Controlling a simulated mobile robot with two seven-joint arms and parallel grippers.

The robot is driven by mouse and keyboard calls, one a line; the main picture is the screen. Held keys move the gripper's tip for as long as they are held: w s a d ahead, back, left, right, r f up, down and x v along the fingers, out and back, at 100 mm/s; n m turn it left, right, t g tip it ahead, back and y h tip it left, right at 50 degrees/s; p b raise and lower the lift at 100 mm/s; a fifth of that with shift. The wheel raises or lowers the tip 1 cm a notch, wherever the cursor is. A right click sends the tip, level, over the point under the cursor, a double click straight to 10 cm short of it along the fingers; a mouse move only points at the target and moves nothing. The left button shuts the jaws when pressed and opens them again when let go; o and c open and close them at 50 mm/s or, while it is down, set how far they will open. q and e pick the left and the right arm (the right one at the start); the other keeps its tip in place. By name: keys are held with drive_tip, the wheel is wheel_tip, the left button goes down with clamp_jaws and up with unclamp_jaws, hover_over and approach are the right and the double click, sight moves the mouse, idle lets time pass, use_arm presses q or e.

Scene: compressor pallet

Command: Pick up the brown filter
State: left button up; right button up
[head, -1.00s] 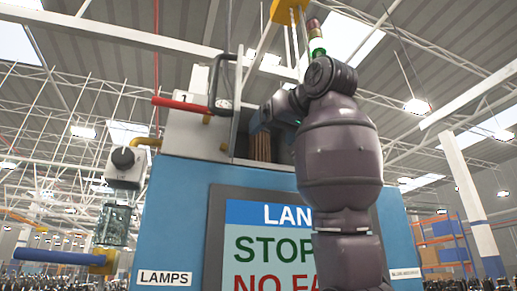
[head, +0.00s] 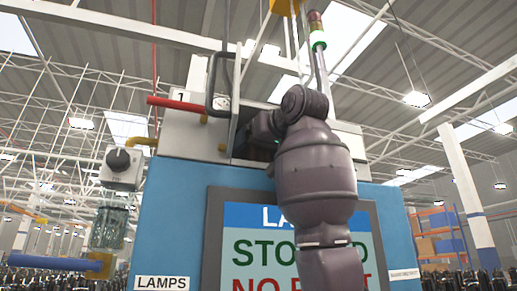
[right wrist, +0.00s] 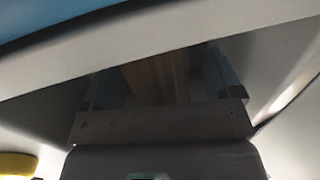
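The brown filter (right wrist: 157,78) shows in the right wrist view as a ribbed brown block inside a dark opening. It lies between the two fingers of my right gripper (right wrist: 160,88), with a gap showing on its right side. The fingers are apart and look open. In the head view my right gripper (head: 262,133) reaches into the opening at the top of the blue machine and hides the filter there. My left gripper is not in either view.
The blue machine (head: 172,215) carries a screen (head: 240,255) below the opening. An open panel with a black handle (head: 212,85) and a red bar (head: 175,103) stand left of my right gripper. A light tower (head: 317,40) rises behind my arm.

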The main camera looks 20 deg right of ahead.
drive_tip(key=c, duration=1)
drive_tip(key=shift+o, duration=0.2)
drive_tip(key=shift+r, duration=0.2)
